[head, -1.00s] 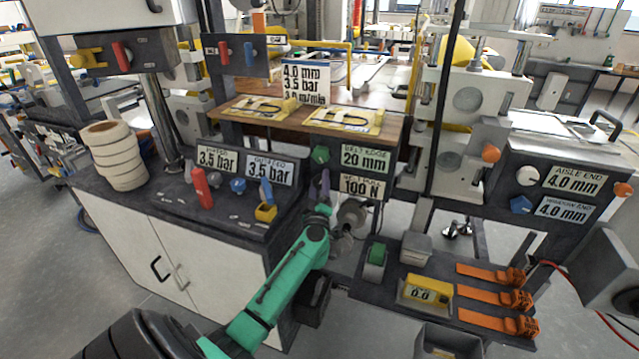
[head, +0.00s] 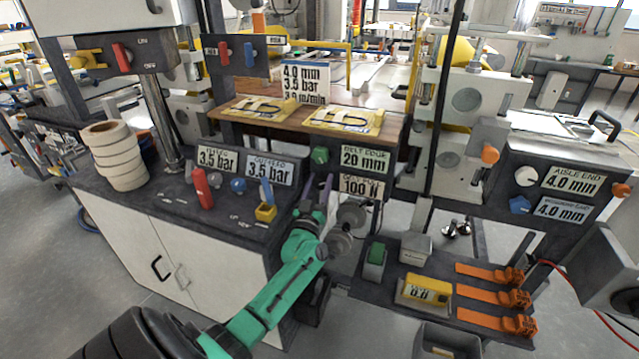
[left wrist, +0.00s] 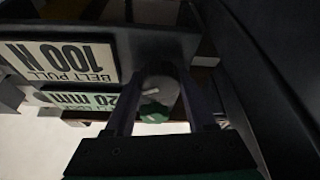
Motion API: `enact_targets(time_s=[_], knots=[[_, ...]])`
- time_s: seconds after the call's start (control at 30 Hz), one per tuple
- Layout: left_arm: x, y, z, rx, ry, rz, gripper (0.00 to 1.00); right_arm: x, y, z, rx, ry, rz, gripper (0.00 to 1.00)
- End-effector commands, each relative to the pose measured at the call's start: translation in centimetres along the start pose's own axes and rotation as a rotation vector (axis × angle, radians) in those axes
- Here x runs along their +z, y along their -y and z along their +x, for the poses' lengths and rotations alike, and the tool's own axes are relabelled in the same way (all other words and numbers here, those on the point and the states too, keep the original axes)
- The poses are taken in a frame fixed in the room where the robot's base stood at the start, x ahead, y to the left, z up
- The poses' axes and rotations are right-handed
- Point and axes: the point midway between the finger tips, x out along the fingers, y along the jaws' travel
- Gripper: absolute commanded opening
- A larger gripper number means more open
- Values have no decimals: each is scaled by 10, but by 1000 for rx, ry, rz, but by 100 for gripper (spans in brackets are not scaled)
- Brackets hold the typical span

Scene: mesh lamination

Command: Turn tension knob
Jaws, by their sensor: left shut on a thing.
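The belt pull label reading 100 N (head: 360,187) is on the lower front of the dark panel; it also shows upside down in the left wrist view (left wrist: 62,62). My left gripper (head: 320,186) is just left of this label, on the green arm. In the left wrist view the gripper's two dark fingers (left wrist: 158,82) reach to the panel beside the label, shut on a dark knob, the tension knob, which the fingers and shadow mostly hide. A green knob (head: 320,156) sits above, left of the 20 mm label (head: 366,158). My right gripper is not in view.
A shelf with orange straps (head: 490,296) and a yellow gauge (head: 426,290) is at the lower right. Grey round parts (head: 345,232) are close right of my wrist.

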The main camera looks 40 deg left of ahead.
Motion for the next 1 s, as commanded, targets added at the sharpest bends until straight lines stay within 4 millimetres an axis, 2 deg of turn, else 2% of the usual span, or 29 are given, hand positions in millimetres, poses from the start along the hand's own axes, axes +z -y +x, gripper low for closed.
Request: enact_targets(time_s=[0.4,0.9,0.93,1.0], knots=[[3,0,-2,75,6,180,0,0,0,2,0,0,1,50],[3,0,-2,83,7,200,0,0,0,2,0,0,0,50],[3,0,-2,83,7,200,59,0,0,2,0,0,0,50],[3,0,-2,83,7,200,85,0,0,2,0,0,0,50]])
